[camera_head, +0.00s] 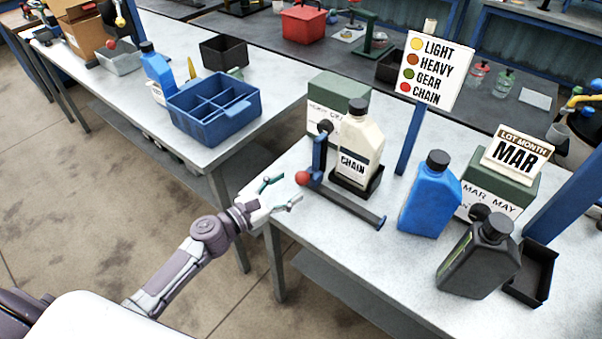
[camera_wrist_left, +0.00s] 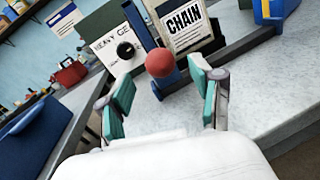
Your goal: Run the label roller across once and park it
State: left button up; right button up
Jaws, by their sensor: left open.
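The label roller (camera_head: 319,158) is a blue upright with a red ball knob (camera_head: 302,178), at the left end of a dark rail (camera_head: 350,206) on the near table. A cream bottle labelled CHAIN (camera_head: 359,145) stands upright in a black holder behind the rail. My left gripper (camera_head: 285,191) is open and empty at the table's edge, its fingers pointing at the knob. In the left wrist view the knob (camera_wrist_left: 159,62) appears between and just beyond the open fingertips (camera_wrist_left: 161,84); I cannot tell whether they touch. My right gripper is not in view.
A blue bottle (camera_head: 430,195) and a black bottle (camera_head: 478,260) stand right of the rail. A green box (camera_head: 337,92) is behind the cream bottle. A colour-key sign (camera_head: 434,72) and a MAR sign (camera_head: 517,156) stand behind. A blue divided crate (camera_head: 213,118) sits on the left table.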

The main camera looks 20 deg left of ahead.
aim_at(296, 181)
pick_arm(q)
jog(key=x, duration=0.5)
jog(key=shift+w+p, duration=0.15)
jog(key=shift+p, duration=0.2)
grip_shut()
